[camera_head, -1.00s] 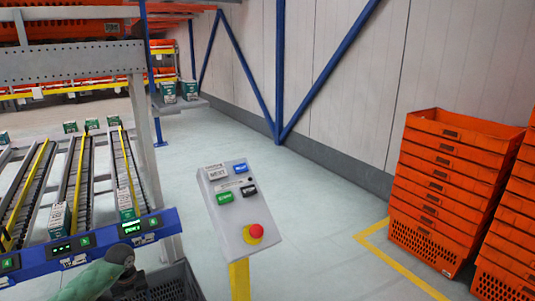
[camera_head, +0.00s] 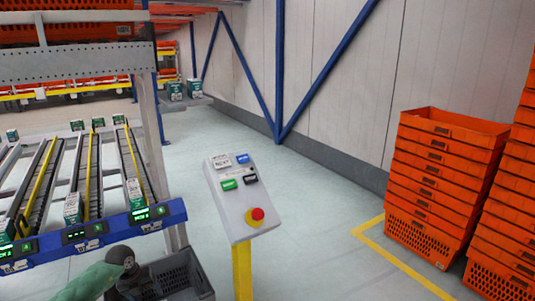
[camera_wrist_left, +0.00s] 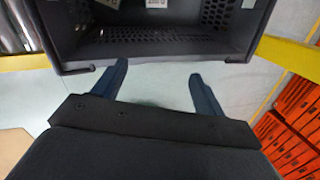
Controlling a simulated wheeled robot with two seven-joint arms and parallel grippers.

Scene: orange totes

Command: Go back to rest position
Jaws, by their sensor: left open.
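My left gripper (camera_wrist_left: 158,88) is open and empty in the left wrist view, its two dark fingers spread apart. A dark crate (camera_wrist_left: 160,54) with perforated walls lies just beyond the fingertips. I cannot tell whether they touch it. In the head view my left arm comes in at the bottom left, its green link and dark joint beside the grey crate (camera_head: 196,262). The left fingers cannot be made out there. My right arm and gripper are not in view.
A control panel (camera_head: 238,205) with buttons and a red knob stands on a yellow post right of the crate. A roller rack (camera_head: 100,232) with cartons is on the left. Stacked orange totes (camera_head: 441,170) stand at the right. The floor between is clear.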

